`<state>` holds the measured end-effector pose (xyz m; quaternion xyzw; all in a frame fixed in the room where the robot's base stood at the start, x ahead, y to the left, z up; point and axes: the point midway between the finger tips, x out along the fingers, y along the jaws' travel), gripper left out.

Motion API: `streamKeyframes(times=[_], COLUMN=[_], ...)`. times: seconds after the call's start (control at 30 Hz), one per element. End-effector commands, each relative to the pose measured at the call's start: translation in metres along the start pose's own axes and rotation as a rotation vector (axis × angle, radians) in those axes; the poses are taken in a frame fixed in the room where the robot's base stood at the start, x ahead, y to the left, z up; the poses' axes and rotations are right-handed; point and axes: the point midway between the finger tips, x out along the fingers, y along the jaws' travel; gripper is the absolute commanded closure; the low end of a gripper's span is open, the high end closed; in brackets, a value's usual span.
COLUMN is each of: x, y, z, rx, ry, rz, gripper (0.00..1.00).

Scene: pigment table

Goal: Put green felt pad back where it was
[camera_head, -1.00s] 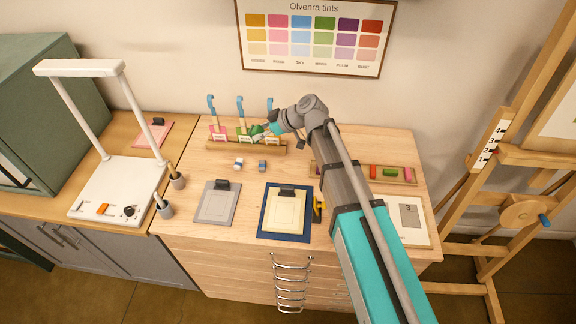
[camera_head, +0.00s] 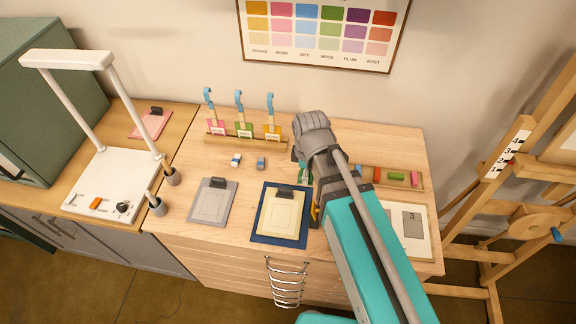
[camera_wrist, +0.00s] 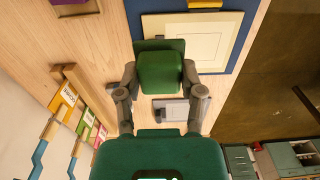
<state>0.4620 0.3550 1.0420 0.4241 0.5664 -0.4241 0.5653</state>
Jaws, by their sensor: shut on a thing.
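The green felt pad (camera_wrist: 159,72) is between the two fingers of my gripper (camera_wrist: 160,90) in the wrist view. My gripper is shut on it. A darker green flat part shows at its far end, partly over the cream board's edge in the picture. In the head view a little of the green pad (camera_head: 305,172) shows below my wrist, right of the brush rack and behind the blue mat. My arm hides most of the gripper there. The pad's height above the table cannot be told.
The brush rack (camera_head: 218,138) holds three brushes with pink, green and yellow labels. A tray (camera_head: 419,184) of coloured blocks lies right of my arm, its left part hidden. The cream board (camera_head: 281,216) lies on the blue mat (camera_head: 270,239); a grey board (camera_head: 211,206) and small blocks lie left.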

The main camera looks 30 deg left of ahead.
Motion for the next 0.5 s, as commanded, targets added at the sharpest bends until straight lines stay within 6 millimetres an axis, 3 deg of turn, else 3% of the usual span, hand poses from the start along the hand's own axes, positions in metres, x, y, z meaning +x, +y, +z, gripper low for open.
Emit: streamKeyframes(times=[0.5], x=[0.005], y=[0.004], z=[-0.013], rx=[-0.018], ry=[-0.002], rz=[0.000], gripper=[0.88])
